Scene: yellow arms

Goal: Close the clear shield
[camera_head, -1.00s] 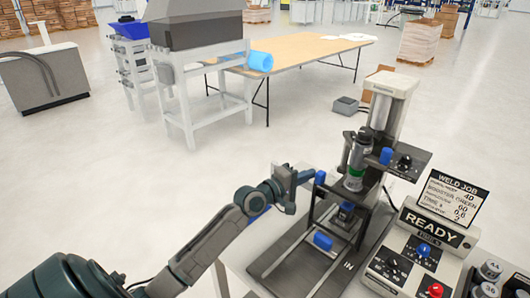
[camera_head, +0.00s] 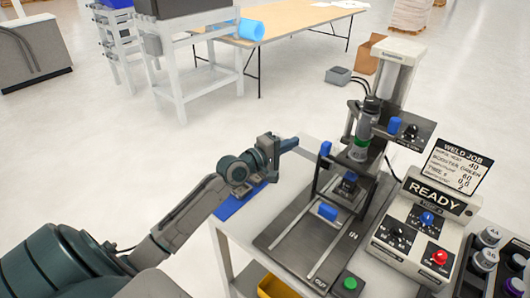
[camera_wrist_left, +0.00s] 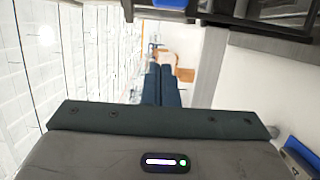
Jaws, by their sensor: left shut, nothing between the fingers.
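The welding press (camera_head: 362,140) stands on the white bench, with a dark frame (camera_head: 318,180) around its work area. The clear shield cannot be made out as a pane. One blue knob (camera_head: 325,148) sits at the frame's upper left and a blue block (camera_head: 327,211) low at its front. My left gripper (camera_head: 288,144) is shut and empty, just left of the upper knob and apart from it. Its shut fingers also show in the left wrist view (camera_wrist_left: 161,85). My right gripper is out of view.
A control box (camera_head: 425,225) with knobs and a red button stands right of the press. A green button (camera_head: 349,283) is at the front. A blue tray (camera_head: 238,201) lies under my left wrist. A yellow bin (camera_head: 277,288) is below the bench top.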

